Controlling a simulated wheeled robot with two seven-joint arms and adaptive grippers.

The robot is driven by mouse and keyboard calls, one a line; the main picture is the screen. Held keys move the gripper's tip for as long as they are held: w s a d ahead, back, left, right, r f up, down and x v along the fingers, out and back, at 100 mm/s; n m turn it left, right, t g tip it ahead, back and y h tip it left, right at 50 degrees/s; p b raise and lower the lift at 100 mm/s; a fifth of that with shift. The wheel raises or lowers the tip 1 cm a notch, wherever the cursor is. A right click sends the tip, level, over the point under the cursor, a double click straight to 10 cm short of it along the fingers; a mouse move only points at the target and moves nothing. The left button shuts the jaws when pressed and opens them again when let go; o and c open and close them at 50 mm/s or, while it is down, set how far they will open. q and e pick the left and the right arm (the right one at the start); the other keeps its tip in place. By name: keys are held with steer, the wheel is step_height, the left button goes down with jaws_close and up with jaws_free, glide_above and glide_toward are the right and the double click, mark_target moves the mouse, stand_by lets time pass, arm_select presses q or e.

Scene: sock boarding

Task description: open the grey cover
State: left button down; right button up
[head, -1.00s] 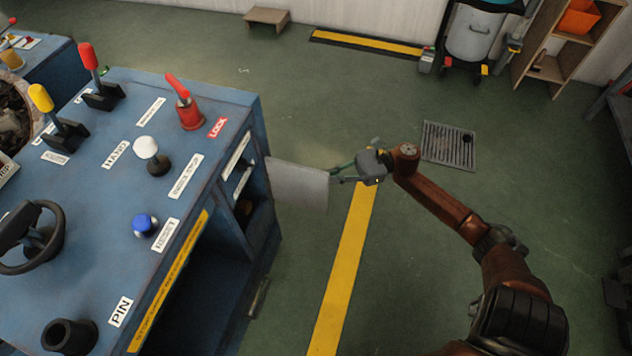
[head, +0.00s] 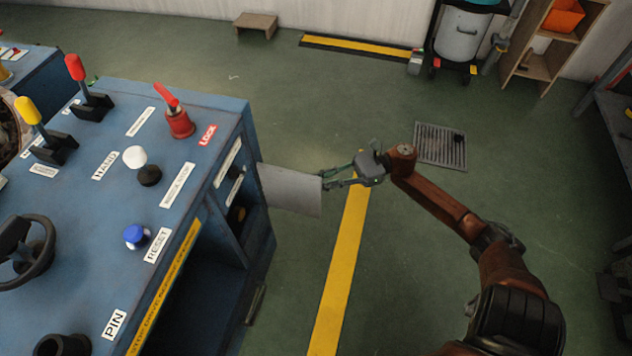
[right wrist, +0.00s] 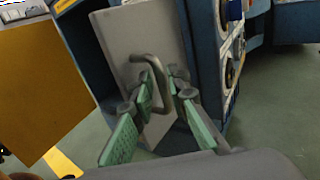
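The grey cover (head: 290,190) is a flat panel on the side of the blue console. It stands swung out from the side, and a compartment shows behind it. In the right wrist view the cover (right wrist: 125,35) has a bent grey handle (right wrist: 150,62). My right gripper (head: 328,181) is at the cover's outer edge. In the right wrist view its green fingers (right wrist: 163,88) stand apart on either side of the handle, with a gap between them. My left gripper is not in view.
The blue console (head: 85,215) fills the left, with levers, knobs, a steering wheel and a red lock switch (head: 178,120) on top. The floor right of the cover is clear, with a yellow stripe (head: 340,275) and a drain grate (head: 441,146). A shelf and a bin stand at the back.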

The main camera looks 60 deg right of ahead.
steer(key=v, duration=1)
